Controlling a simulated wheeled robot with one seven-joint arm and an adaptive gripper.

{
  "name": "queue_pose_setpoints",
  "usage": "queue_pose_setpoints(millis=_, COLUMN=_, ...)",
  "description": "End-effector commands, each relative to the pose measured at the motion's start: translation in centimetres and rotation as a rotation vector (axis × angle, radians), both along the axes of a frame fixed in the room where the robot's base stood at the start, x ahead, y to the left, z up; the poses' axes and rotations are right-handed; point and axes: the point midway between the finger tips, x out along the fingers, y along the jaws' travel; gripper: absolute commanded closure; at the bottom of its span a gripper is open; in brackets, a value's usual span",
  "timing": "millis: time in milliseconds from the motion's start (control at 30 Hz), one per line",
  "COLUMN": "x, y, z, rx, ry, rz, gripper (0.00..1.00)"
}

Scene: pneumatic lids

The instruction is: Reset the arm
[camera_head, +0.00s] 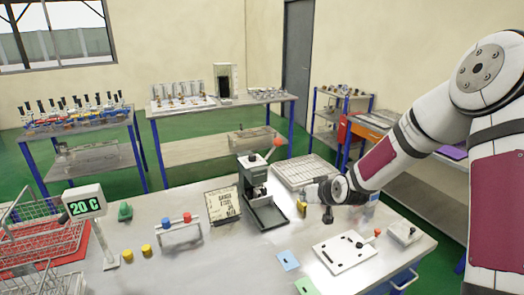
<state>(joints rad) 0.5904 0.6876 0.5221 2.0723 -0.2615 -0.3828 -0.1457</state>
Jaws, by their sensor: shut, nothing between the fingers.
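My white arm with dark red panels reaches in from the right of the head view. My gripper (302,201) is at its end, above the metal table (225,262), just right of the green press (260,195). The gripper is small in the picture; its fingers look shut and I see nothing held in them. A small yellow piece shows at the gripper, and I cannot tell whether it is part of it. The arm's wrist hides part of the table's back right.
A wire rack (300,171) lies behind the gripper. A white plate (345,254) with a red-knobbed lever lies in front.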

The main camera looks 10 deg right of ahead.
Motion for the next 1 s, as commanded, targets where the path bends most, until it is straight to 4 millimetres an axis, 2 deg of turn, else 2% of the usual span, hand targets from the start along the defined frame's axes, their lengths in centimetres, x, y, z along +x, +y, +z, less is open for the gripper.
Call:
queue_pose_setpoints(millis=167, x=-2.3, y=0.6, z=3.6, rx=-0.090, ry=0.059, rz=0.020, gripper=1.00)
queue_pose_setpoints(millis=467, x=-10.0, y=1.0, z=11.3, rx=-0.236, ry=0.191, rz=-0.010, gripper=1.00)
queue_pose_setpoints(millis=700, x=-17.8, y=1.4, z=16.9, rx=-0.280, ry=0.264, rz=-0.071, gripper=1.00)
queue_pose_setpoints(millis=900, x=-25.2, y=2.0, z=20.3, rx=-0.259, ry=0.313, rz=-0.120, gripper=1.00)
queue_pose_setpoints(millis=1000, x=-29.1, y=2.3, z=21.3, rx=-0.233, ry=0.337, rz=-0.137, gripper=1.00)
